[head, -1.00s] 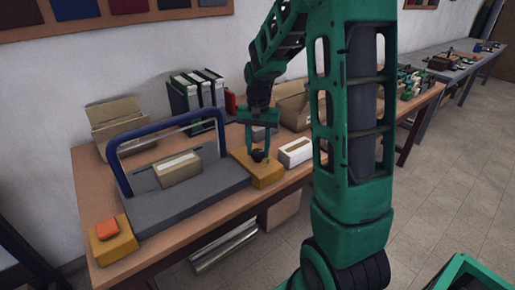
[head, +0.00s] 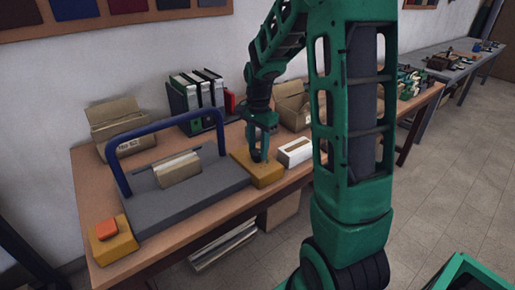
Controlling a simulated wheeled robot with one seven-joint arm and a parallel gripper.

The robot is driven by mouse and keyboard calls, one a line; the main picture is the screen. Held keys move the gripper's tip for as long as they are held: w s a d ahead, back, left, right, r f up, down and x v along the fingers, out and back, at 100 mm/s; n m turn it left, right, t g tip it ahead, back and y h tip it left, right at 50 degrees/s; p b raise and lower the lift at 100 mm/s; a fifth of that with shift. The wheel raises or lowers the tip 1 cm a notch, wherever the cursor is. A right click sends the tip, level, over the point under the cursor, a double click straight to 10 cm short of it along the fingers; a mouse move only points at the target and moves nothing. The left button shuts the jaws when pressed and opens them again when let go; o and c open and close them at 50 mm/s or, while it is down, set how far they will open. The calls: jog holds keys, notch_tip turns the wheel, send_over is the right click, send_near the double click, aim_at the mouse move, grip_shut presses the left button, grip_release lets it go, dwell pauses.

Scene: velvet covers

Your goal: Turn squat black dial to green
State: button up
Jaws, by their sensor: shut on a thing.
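The squat black dial sits on top of a yellow-orange box (head: 264,176) at the right end of the grey machine base on the table. My green gripper (head: 259,155) points down over this box, with its fingers at the dial. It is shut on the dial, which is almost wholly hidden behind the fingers. I cannot make out the dial's pointer or a green mark from here.
A grey base (head: 185,203) with a blue arch handle (head: 115,172) stands left of the box. An orange button box (head: 113,241) is at the front left. A white box (head: 295,152) stands close right of the dial's box. Binders (head: 197,100) and cartons stand behind.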

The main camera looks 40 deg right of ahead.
aim_at(257, 151)
jog(key=shift+w+r, duration=0.2)
jog(key=shift+w, duration=0.1)
jog(key=o, duration=1)
jog(key=shift+o, duration=0.2)
jog(key=shift+s+f, duration=0.1)
jog(key=shift+s, duration=0.05)
notch_tip(257, 151, up, 11)
jog(key=shift+f, duration=0.15)
